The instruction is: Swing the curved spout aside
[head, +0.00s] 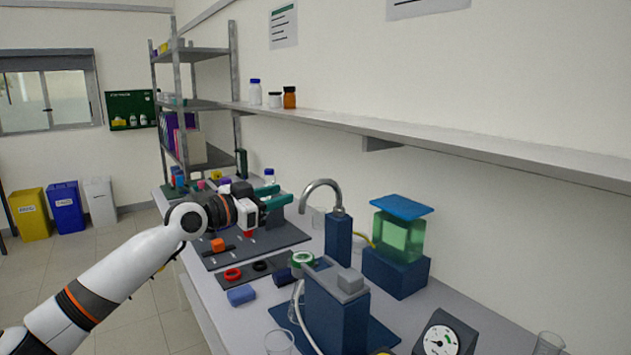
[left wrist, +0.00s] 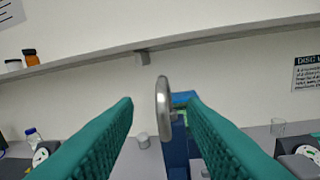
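The curved spout (head: 322,184) is a grey metal hook rising from a dark blue post (head: 338,240). Its free end points left in the head view, towards my left gripper (head: 282,196). My left gripper has green fingers, is open and holds nothing. In the left wrist view the spout (left wrist: 163,92) shows nearly edge-on in the gap between the left gripper's fingertips (left wrist: 160,102). It looks to be just beyond the tips, and I cannot see any contact. The right finger partly hides the post (left wrist: 177,152). My right gripper is in neither view.
A green block under a blue plate (head: 402,232) stands right of the spout. A dark blue housing (head: 336,312) with a pale hose stands in front. A gauge (head: 440,340) is at front right. Small rings and blocks lie left on dark mats (head: 262,240). A long wall shelf (head: 430,141) runs above.

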